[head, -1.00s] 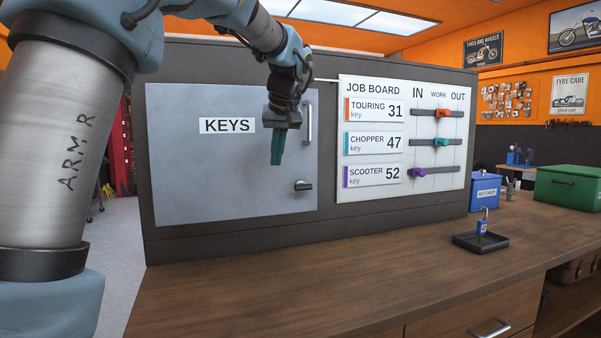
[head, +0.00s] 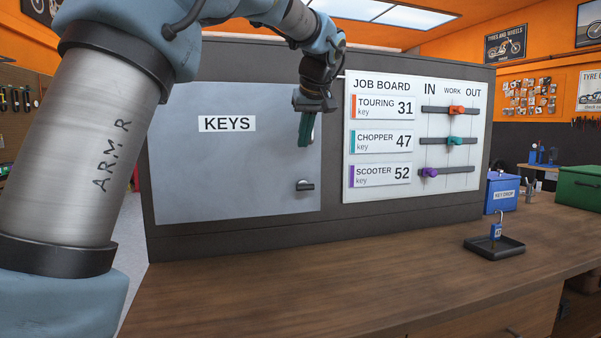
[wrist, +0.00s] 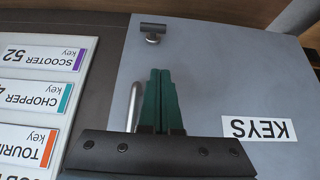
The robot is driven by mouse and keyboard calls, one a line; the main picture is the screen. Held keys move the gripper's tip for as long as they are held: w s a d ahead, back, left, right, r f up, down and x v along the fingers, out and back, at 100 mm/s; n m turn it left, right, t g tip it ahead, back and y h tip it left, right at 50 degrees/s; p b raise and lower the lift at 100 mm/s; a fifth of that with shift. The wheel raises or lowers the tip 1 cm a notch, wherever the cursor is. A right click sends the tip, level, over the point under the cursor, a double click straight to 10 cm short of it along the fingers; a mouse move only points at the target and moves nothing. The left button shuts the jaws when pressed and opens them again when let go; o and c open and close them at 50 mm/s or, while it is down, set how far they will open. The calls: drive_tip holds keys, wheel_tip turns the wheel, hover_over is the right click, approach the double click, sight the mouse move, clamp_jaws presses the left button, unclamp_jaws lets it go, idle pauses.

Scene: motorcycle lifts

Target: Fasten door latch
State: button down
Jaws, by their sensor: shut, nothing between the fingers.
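The grey KEYS door (head: 235,165) is flat against the dark cabinet front in the head view and looks closed. The dark latch (head: 305,186) sits near its lower right edge, with its lever lying level. In the wrist view the latch (wrist: 153,32) shows at the top, beyond my fingertips. My gripper (head: 304,143) is shut and empty, its green fingers pointing down above the latch and apart from it. In the wrist view my gripper (wrist: 160,75) is in front of the door, beside the vertical metal handle (wrist: 134,105). In the head view the gripper hides most of that handle.
The job board (head: 412,138) with its sliders is just right of the door. A wooden bench (head: 300,290) runs below. A black tray (head: 494,247) with a blue padlock (head: 496,231) stands on its right. The bench below the door is clear.

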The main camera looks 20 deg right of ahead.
drive_tip(key=p, duration=0.2)
hover_over(304, 187)
drive_tip(key=a, duration=0.1)
drive_tip(key=f, duration=0.5)
drive_tip(key=shift+w+f, duration=0.4)
drive_tip(key=shift+s+f+p, duration=0.2)
drive_tip(key=shift+s+f, duration=0.05)
drive_tip(key=shift+f, duration=0.7)
drive_tip(key=shift+s+f+p, duration=0.15)
drive_tip(key=shift+s+f, duration=0.1)
drive_tip(key=shift+f, duration=0.7)
drive_tip(key=shift+f, duration=0.15)
